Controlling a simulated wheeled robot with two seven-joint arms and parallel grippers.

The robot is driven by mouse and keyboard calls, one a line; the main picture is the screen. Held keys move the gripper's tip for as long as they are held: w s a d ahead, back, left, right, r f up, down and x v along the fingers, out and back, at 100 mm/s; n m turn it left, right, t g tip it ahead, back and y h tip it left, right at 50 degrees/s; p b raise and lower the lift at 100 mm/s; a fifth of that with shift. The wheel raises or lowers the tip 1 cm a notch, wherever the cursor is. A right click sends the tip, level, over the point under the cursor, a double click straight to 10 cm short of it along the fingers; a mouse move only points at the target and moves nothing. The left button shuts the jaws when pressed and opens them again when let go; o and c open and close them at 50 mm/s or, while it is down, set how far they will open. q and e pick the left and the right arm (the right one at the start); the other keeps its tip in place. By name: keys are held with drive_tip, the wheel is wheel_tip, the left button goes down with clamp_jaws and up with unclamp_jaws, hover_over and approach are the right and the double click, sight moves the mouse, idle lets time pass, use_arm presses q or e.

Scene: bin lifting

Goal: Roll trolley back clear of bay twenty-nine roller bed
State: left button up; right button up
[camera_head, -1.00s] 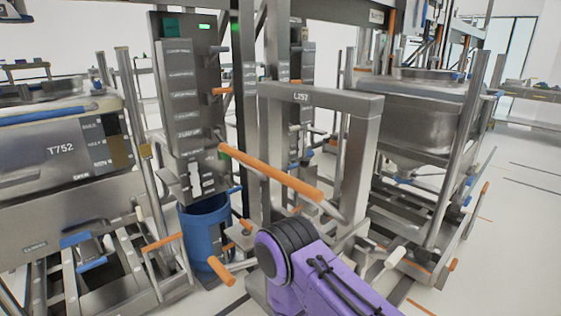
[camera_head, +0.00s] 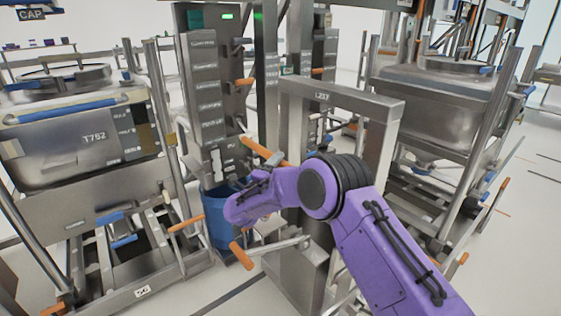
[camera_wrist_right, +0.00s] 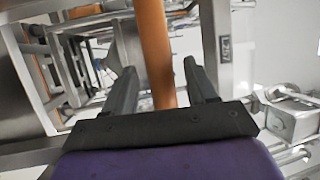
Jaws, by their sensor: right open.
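A grey steel upright frame marked L257 (camera_head: 390,135) stands in the middle, apparently the trolley, with a long orange handle (camera_head: 262,151) at its left. My right arm reaches across in front of it, and my right gripper (camera_head: 262,182) is by the handle, partly hidden by my wrist. In the right wrist view my right gripper (camera_wrist_right: 158,78) is open, with the orange handle (camera_wrist_right: 153,45) running between its two dark fingers. I cannot tell whether they touch it. My left gripper is not in view. No label for bay twenty-nine is readable.
A steel bin marked T752 (camera_head: 60,150) sits on a frame at left. A blue bucket (camera_head: 222,222) stands below the grey control column (camera_head: 210,100). Another steel bin (camera_head: 425,110) stands on a frame at right. Pale floor (camera_head: 505,240) is open at far right.

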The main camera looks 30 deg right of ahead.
drive_tip(key=shift+x, duration=0.75)
drive_tip(key=shift+c, duration=0.3)
clamp_jaws()
drive_tip(key=shift+a+f, duration=0.1)
